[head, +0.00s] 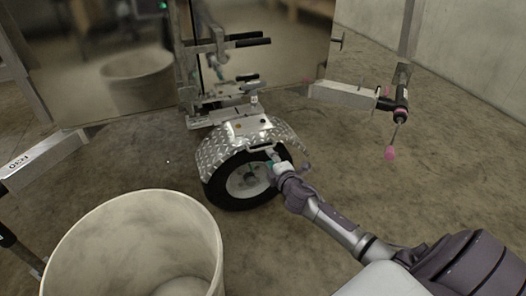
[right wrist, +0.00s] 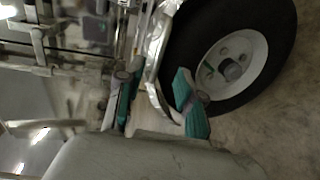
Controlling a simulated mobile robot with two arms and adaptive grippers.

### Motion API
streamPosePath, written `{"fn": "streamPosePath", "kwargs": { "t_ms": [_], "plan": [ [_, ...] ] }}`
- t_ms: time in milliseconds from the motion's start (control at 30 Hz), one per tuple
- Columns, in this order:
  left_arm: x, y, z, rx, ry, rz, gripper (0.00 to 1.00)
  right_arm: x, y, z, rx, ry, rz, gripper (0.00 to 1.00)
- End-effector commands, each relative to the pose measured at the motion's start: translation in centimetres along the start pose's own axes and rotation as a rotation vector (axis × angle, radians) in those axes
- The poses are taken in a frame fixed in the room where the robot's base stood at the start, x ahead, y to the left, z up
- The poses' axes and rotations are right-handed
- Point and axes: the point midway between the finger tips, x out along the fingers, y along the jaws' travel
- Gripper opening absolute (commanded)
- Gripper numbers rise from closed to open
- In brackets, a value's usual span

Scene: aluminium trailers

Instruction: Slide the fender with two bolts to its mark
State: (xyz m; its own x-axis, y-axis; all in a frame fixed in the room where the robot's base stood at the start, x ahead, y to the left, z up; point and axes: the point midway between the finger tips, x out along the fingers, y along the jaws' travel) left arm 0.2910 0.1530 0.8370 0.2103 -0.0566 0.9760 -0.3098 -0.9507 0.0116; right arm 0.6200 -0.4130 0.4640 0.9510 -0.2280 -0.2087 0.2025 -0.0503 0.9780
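The fender (head: 225,143) is a curved diamond-plate cover over a black tire with a white wheel (head: 245,180). Small round marks, perhaps bolts, show on its top plate, but they are too small to identify. My right gripper (head: 271,157) is at the fender's near side, in front of the tire. In the right wrist view, the teal finger pads of my right gripper (right wrist: 157,102) stand apart. The fender's bright edge (right wrist: 156,92) runs between them; I cannot tell whether either pad touches it. The mark cannot be made out. My left gripper is out of view.
A large pale bin (head: 70,245) stands in the left foreground. A shiny trailer panel (head: 290,50) with reflections rises behind the wheel. A frame arm (head: 345,95) extends right, near a hanging pink-tipped piece (head: 390,152). Floor right of the wheel is clear.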

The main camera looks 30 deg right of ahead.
Motion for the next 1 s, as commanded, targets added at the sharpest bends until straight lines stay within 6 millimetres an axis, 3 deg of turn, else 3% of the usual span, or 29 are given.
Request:
{"fn": "streamPosePath", "kwargs": {
  "t_ms": [200, 400, 833, 1000],
  "plan": [
    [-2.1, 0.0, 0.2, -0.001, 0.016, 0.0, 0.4, 4.8, -0.3, 0.0, 0.001, -0.001, 0.002, 0.37],
    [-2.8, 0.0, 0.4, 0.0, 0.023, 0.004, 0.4, 7.4, -0.2, 0.0, 0.001, -0.001, 0.0, 0.37],
    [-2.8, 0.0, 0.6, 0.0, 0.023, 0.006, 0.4, 8.3, 0.0, 0.0, 0.002, 0.0, 0.0, 0.37],
    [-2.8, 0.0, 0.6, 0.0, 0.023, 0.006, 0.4, 8.3, 0.0, 0.0, 0.002, 0.0, -0.001, 0.09]
  ]
}}
